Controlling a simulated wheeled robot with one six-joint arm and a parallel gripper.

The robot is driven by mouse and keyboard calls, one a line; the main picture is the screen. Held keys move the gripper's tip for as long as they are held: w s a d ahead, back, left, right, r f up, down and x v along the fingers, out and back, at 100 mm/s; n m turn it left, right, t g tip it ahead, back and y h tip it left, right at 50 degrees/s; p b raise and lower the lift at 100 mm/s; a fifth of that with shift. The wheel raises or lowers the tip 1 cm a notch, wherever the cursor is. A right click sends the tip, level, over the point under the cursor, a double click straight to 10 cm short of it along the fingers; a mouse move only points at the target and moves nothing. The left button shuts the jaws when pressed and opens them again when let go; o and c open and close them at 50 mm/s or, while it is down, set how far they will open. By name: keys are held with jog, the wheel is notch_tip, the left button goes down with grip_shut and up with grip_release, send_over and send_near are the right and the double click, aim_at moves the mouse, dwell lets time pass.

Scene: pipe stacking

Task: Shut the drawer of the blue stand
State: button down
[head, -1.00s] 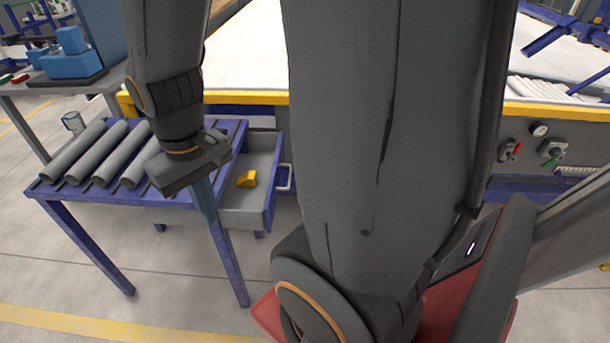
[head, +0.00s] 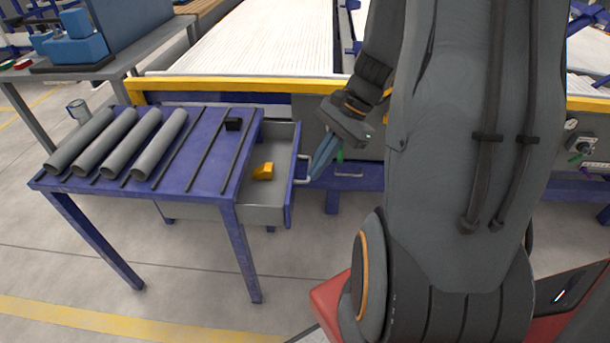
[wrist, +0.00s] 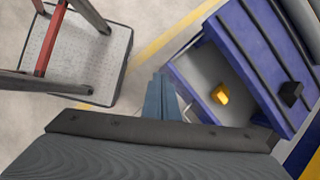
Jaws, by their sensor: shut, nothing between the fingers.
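The blue stand (head: 205,170) is on the left in the head view. Its grey drawer (head: 262,215) is pulled out on the right side, with a blue front and a light handle (head: 302,170). A yellow block (head: 263,171) lies inside it. My gripper (head: 314,176) is shut and empty, beside the handle on the outer side of the drawer front; I cannot tell whether it touches. In the wrist view the gripper (wrist: 163,85) points toward the floor just left of the open drawer (wrist: 196,72), and the yellow block (wrist: 220,94) shows inside.
Several grey pipes (head: 118,142) and a small black block (head: 233,124) lie on the stand top. A conveyor with a yellow edge (head: 215,86) runs behind it. Floor in front is clear.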

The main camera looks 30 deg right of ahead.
jog(key=w+d+f+m+t+y+b, duration=0.1)
jog(key=w+d+f+m+t+y, duration=0.2)
jog(key=d+m, duration=0.65)
jog(key=w+a+f+t+h, duration=0.1)
jog(key=w+a+f, duration=0.5)
jog(key=a+f, duration=0.1)
jog(key=shift+w+a+f+n+h, duration=0.3)
jog(key=shift+n, duration=0.15)
